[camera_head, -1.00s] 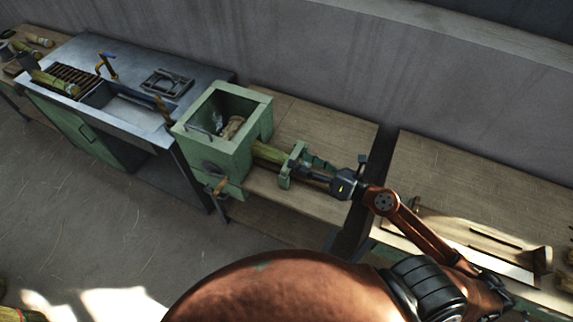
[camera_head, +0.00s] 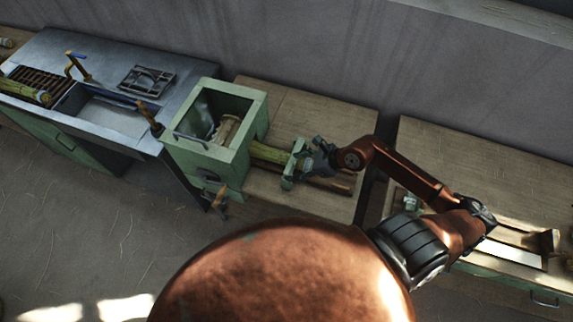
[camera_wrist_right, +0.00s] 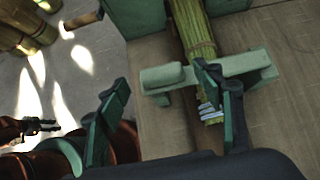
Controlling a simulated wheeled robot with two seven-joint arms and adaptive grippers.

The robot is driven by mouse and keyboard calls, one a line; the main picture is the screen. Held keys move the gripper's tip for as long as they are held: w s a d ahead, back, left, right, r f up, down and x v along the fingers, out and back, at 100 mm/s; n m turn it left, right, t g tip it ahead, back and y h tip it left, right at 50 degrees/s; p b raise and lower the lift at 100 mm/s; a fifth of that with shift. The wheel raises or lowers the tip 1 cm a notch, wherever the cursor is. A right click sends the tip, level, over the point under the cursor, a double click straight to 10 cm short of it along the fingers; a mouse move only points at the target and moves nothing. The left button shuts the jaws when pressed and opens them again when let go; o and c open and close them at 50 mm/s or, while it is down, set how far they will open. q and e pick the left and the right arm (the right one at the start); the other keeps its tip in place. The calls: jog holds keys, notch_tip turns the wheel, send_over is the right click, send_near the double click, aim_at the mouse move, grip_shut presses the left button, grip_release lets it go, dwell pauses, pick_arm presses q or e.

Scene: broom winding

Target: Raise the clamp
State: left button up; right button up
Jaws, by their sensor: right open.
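The green clamp (camera_head: 291,170) is a small bracket on the wooden bench, to the right of the green box (camera_head: 246,145). A bundle of green-yellow straw (camera_head: 268,152) runs from the box into it. In the right wrist view, the clamp (camera_wrist_right: 165,76) spans across the straw bundle (camera_wrist_right: 192,25). My right gripper (camera_head: 322,158) is at the clamp's right side, its fingers open. In the right wrist view, the right gripper (camera_wrist_right: 163,100) has one finger over the clamp's middle and the other to the left. Contact is unclear. What looks like my left gripper (camera_wrist_right: 42,126) shows small at the left edge.
A metal sink bench (camera_head: 110,120) stands left of the box. A wooden handle (camera_head: 328,184) lies along the bench beyond the clamp. Another wooden bench (camera_head: 470,160) stands at the right, past a narrow gap. The wall (camera_head: 330,60) runs behind.

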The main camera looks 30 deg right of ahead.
aim_at(289, 168)
jog(key=x, duration=0.2)
jog(key=shift+w+a+f, duration=0.1)
jog(key=shift+w+f, duration=0.15)
jog(key=shift+f, duration=0.05)
jog(key=shift+w+a+f, duration=0.35)
jog(key=shift+f, duration=0.2)
jog(key=c, duration=1.5)
pick_arm(q)
jog(key=shift+w+r, duration=0.15)
jog(key=shift+w, duration=0.6)
pick_arm(e)
grip_shut()
